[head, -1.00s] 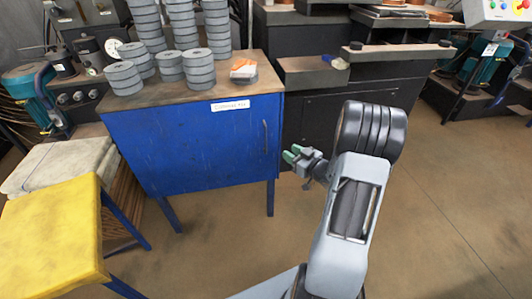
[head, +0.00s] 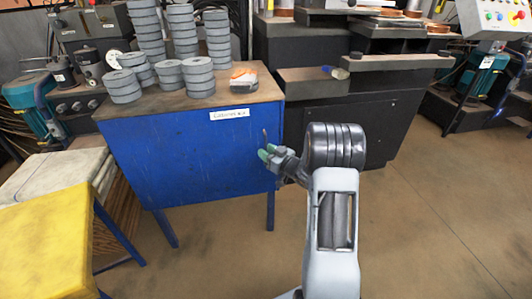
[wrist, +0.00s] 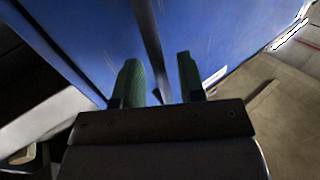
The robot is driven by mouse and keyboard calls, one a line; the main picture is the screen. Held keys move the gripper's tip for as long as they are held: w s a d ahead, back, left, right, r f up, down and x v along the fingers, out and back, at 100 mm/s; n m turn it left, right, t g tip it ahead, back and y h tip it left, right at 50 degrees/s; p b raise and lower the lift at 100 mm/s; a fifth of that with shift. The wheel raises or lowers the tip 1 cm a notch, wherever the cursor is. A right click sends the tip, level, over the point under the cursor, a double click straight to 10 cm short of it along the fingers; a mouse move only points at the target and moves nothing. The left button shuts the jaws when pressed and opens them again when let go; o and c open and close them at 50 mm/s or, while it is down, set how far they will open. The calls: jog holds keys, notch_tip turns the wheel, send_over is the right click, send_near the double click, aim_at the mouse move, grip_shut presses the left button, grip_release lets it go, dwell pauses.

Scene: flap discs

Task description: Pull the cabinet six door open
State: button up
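The blue cabinet (head: 185,155) carries a white label (head: 229,114), and its front door looks shut. A thin dark vertical handle (head: 265,136) is near the door's right edge; its lower part is hidden behind my gripper. My gripper (head: 265,153), with green fingertips, is at the handle. In the wrist view, the two green fingers (wrist: 158,62) are apart. The dark handle bar (wrist: 149,40) runs between them, with gaps visible on both sides. The blue door fills the view behind.
Grey discs (head: 198,76) stand in stacks on the cabinet top, beside a small orange-and-white item (head: 243,78). A yellow-topped stool (head: 45,235) stands front left. A dark machine base (head: 345,120) is right of the cabinet. The floor (head: 430,220) at right is clear.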

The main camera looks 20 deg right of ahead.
jog(key=shift+w+a, duration=0.15)
jog(key=shift+w, duration=0.25)
jog(key=shift+c, duration=0.3)
grip_shut()
